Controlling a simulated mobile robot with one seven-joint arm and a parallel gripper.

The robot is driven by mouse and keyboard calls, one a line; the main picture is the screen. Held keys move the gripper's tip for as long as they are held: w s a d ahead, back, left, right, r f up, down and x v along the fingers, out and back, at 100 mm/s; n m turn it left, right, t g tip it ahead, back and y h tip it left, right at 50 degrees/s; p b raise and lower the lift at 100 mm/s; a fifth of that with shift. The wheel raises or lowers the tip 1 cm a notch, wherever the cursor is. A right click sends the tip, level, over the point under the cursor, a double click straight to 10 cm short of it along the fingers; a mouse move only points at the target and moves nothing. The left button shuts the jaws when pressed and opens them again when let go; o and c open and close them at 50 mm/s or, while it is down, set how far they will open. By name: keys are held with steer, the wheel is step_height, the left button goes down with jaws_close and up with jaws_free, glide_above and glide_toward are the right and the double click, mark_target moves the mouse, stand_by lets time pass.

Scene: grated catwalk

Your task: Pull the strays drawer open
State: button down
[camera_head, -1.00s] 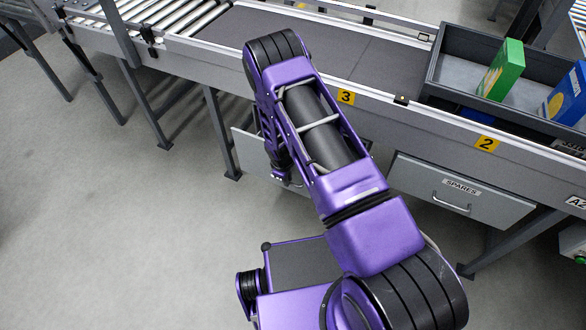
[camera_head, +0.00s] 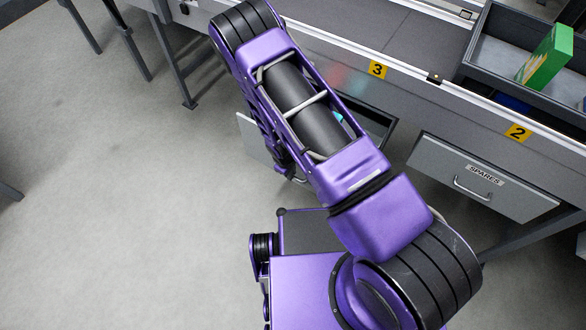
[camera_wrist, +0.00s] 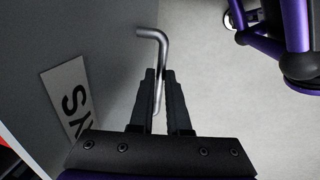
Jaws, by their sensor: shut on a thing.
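The drawer left of the SPARES drawer stands open under the conveyor, with its grey front (camera_head: 254,138) partly hidden behind my arm. Part of its dark inside shows right of my arm, with a small cyan thing (camera_head: 338,117) in it. In the wrist view the drawer's front (camera_wrist: 60,40) carries a white label (camera_wrist: 70,95), only partly readable. My gripper (camera_wrist: 159,75) is shut on the bent metal handle (camera_wrist: 152,34), whose end sticks out beyond the fingers. In the head view my arm mostly hides the gripper.
The closed SPARES drawer (camera_head: 483,178) is at the right under the conveyor frame. A grey tray (camera_head: 490,72) with a green box (camera_head: 546,57) sits above it. Grey floor (camera_head: 130,200) lies open to the left. A conveyor leg (camera_head: 172,55) stands behind my arm.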

steer(key=c, duration=1.2)
jaws_free()
steer(key=shift+o, duration=0.2)
step_height(320, 180, up, 17)
steer(key=s+a+p, duration=0.2)
steer(key=shift+s+p, duration=0.35)
steer(key=shift+p, duration=0.05)
steer(key=shift+w+r, duration=0.1)
